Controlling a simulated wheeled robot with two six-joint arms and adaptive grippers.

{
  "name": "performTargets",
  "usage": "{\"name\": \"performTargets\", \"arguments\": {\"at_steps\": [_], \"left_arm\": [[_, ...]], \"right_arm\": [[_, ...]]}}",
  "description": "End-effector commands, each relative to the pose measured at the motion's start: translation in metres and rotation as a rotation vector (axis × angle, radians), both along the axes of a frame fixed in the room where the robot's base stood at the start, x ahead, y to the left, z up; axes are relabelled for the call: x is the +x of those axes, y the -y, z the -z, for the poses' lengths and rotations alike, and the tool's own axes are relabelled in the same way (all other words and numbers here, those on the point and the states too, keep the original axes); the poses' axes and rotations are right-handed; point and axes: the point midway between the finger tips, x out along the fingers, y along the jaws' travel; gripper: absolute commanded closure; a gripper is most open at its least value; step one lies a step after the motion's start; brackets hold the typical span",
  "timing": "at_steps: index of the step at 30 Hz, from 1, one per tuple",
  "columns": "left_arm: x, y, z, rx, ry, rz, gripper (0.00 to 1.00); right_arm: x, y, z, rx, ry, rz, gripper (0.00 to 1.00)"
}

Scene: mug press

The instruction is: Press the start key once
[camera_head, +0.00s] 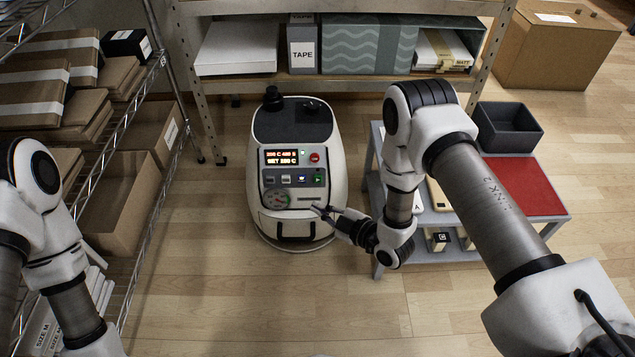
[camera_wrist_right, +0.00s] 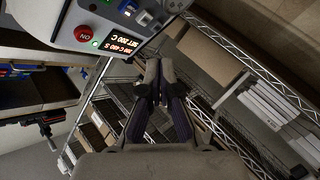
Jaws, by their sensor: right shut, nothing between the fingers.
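The white press (camera_head: 335,185) stands on the floor in the middle of the head view. Its front panel has a lit display (camera_head: 281,157), a red button (camera_head: 315,157), a row of small keys and a dial (camera_head: 277,199). A green-marked key (camera_head: 318,179), which looks like the start key, sits at the right end of the row. My right gripper (camera_head: 318,209) is shut and empty, just below that key; contact cannot be told. In the wrist view the shut fingers (camera_wrist_right: 155,78) show below the panel (camera_wrist_right: 110,22). My left gripper is out of view.
A grey cart with a red top (camera_head: 522,185) and a dark bin (camera_head: 507,127) stands right of the press. A wire rack with cardboard boxes (camera_head: 115,170) is on the left. A shelf (camera_head: 345,84) stands behind. The floor in front is clear.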

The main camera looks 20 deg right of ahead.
Motion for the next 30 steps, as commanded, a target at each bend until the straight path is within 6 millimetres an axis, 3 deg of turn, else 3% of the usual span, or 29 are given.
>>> {"name": "performTargets", "arguments": {"at_steps": [5,16,23,30], "left_arm": [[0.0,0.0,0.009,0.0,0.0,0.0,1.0],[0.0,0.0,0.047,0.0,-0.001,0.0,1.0],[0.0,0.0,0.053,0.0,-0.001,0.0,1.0],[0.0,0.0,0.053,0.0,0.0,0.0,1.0]], "right_arm": [[0.008,0.003,0.005,-0.001,0.001,0.001,1.0],[0.057,0.017,0.019,-0.001,0.003,0.001,1.0],[0.079,0.023,0.021,0.0,0.002,0.0,1.0],[0.082,0.024,0.021,-0.001,-0.001,0.001,1.0]]}}
